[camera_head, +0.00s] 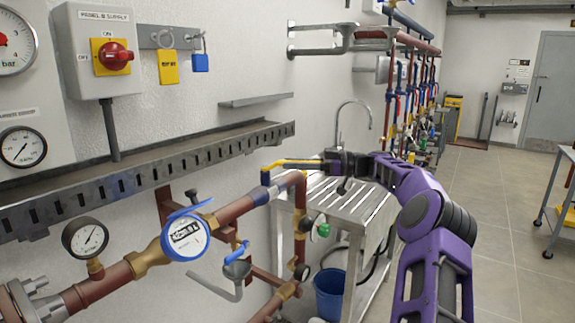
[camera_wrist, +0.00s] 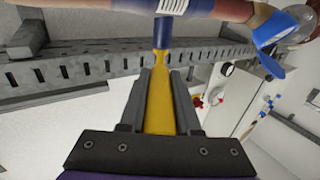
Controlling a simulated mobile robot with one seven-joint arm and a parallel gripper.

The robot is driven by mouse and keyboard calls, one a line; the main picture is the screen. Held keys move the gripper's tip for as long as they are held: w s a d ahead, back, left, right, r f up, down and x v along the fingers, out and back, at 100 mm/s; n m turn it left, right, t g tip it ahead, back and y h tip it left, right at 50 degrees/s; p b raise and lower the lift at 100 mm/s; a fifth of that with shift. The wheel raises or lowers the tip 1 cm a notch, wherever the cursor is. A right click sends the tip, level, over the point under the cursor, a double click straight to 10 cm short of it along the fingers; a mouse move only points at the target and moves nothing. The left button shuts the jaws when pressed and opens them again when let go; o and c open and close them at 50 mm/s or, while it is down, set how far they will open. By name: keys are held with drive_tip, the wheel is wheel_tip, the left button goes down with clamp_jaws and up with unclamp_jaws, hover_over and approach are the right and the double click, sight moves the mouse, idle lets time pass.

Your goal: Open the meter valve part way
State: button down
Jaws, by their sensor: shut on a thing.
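The meter valve's yellow lever (camera_head: 290,163) sticks out to the right from the pipe beyond the blue water meter (camera_head: 185,236). In the wrist view the lever (camera_wrist: 159,108) lies lengthwise between my two grey fingers, with its blue neck (camera_wrist: 162,33) leading up to the pipe. My gripper (camera_head: 322,161) is shut on the lever's outer part; it also shows in the wrist view (camera_wrist: 160,75). The valve body is partly hidden, and I cannot tell how far it is open.
A grey slotted cable tray (camera_head: 150,172) runs along the wall above the brown pipe (camera_head: 232,211). A metal bench (camera_head: 340,208) stands below my arm, with a blue bucket (camera_head: 329,292) under it.

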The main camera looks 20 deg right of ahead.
idle(0.3)
drive_tip(key=c, duration=0.6)
unclamp_jaws()
drive_tip(key=p+v, duration=0.1)
drive_tip(key=v, duration=1.1)
drive_tip(key=shift+w+p, duration=0.1)
drive_tip(key=shift+p, duration=0.25)
drive_tip(key=shift+r, duration=0.1)
